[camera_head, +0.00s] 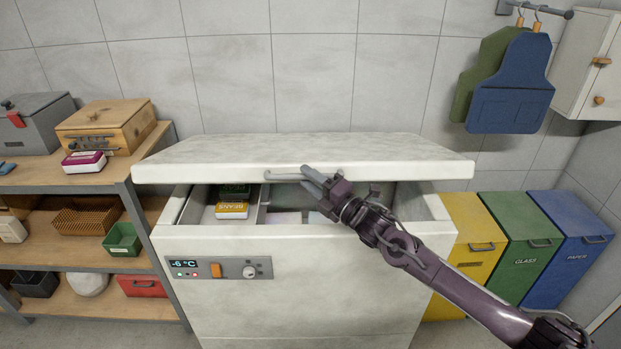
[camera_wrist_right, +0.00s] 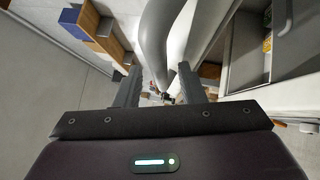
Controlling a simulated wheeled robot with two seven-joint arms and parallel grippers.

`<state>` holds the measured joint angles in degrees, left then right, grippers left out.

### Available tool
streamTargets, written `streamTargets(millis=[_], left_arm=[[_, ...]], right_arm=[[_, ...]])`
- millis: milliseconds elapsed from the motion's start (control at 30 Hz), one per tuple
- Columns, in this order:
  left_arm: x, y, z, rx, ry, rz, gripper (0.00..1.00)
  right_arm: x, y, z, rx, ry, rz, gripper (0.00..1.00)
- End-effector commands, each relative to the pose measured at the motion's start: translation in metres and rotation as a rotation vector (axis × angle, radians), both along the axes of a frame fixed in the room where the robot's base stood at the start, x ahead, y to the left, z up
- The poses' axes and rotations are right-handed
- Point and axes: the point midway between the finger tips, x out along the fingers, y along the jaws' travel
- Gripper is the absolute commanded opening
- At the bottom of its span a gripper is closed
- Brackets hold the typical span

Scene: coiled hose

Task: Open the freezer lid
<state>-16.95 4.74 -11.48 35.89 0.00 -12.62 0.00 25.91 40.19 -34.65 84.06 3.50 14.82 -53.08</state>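The white chest freezer (camera_head: 300,270) stands against the tiled wall. Its lid (camera_head: 400,160) is partly raised, with a gap at the front that shows the inside. A grey bar handle (camera_head: 283,176) runs along the lid's front edge. My right gripper (camera_head: 309,180) is at the right end of this handle, its fingers apart. In the right wrist view, the fingers (camera_wrist_right: 157,88) stand apart with a grey curved shape, which looks like the handle (camera_wrist_right: 158,45), reaching between them. Whether they touch it is hard to tell. My left gripper is out of view.
Inside the freezer are a yellow-and-green box (camera_head: 232,208) and a basket edge. A shelf (camera_head: 110,175) with boxes and baskets stands at left. Yellow, green and blue bins (camera_head: 530,255) stand at right. Aprons (camera_head: 512,90) and a wall cabinet (camera_head: 588,65) hang above them.

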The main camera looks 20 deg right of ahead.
Motion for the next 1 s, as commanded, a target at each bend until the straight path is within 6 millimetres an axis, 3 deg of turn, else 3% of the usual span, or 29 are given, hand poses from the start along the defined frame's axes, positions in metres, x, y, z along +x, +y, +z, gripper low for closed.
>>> streamTargets(millis=[267, 567, 867, 1000], left_arm=[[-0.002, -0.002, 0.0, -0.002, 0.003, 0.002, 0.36], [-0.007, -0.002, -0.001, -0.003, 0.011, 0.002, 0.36], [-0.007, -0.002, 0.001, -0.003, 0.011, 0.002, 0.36], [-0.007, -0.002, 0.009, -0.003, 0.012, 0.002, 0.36]], right_arm=[[0.002, 0.001, -0.001, -0.001, 0.002, 0.0, 0.36], [0.002, 0.001, 0.0, 0.0, 0.001, 0.0, 0.0], [0.002, 0.0, 0.002, 0.001, 0.004, -0.001, 0.0], [0.006, -0.001, 0.017, 0.006, 0.018, -0.002, 0.0]])
